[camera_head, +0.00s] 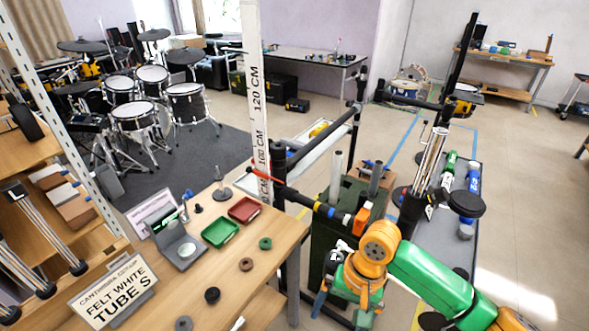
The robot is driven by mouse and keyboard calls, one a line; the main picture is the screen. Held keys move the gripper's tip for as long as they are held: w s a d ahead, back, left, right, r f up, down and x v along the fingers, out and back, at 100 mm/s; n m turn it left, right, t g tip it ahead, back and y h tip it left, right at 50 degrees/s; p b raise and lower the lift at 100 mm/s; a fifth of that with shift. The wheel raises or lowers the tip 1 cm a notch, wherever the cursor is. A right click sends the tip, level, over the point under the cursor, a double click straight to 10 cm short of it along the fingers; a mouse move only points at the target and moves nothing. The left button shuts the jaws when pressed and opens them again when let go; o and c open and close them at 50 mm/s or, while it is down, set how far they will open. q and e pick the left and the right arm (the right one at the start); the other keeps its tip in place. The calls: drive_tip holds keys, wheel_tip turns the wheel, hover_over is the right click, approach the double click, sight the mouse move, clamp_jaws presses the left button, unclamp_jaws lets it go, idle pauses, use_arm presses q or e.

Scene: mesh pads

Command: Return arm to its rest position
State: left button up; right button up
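My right arm (430,270), green and orange, comes in from the lower right and bends down at an orange joint. Its gripper (342,306) hangs beside the right edge of the wooden table (225,275), near a dark green cabinet. The blue-tipped fingers look apart, with nothing seen between them. My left gripper is not in view. Round pads lie apart on the table: green (265,243), brown (246,264), black (212,295) and grey (184,323). A green tray (220,232) and a red tray (243,210) stand behind them.
A grey device (178,246) and a sign (113,290) stand on the table's left part. A tall measuring post (256,110) rises behind it. Black bars (325,135) and a grey bench (450,220) with bottles are close to my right arm. Open floor lies beyond.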

drive_tip(key=w+f+t+y, duration=0.2)
drive_tip(key=w+f, duration=0.4)
drive_tip(key=f, duration=0.4)
drive_tip(key=s+d+f+t+h, duration=0.1)
drive_tip(key=s+d+f, duration=0.1)
drive_tip(key=f, duration=0.4)
drive_tip(key=s+d+f+t+h, duration=0.1)
drive_tip(key=s+d+f, duration=0.15)
drive_tip(key=f, duration=0.35)
drive_tip(key=s+d+f+n, duration=0.2)
drive_tip(key=s+f, duration=0.2)
drive_tip(key=s, duration=0.4)
drive_tip(key=s+d+f+n+g+h, duration=0.1)
drive_tip(key=s+f, duration=0.3)
drive_tip(key=s, duration=0.5)
drive_tip(key=s+d+f+n+h, duration=0.1)
drive_tip(key=s+d+f+n, duration=0.1)
drive_tip(key=s, duration=0.7)
wheel_tip(320, 180, down, 2)
drive_tip(key=shift+d+n+g, duration=0.35)
drive_tip(key=shift+n+g, duration=0.05)
drive_tip(key=shift+n, duration=0.4)
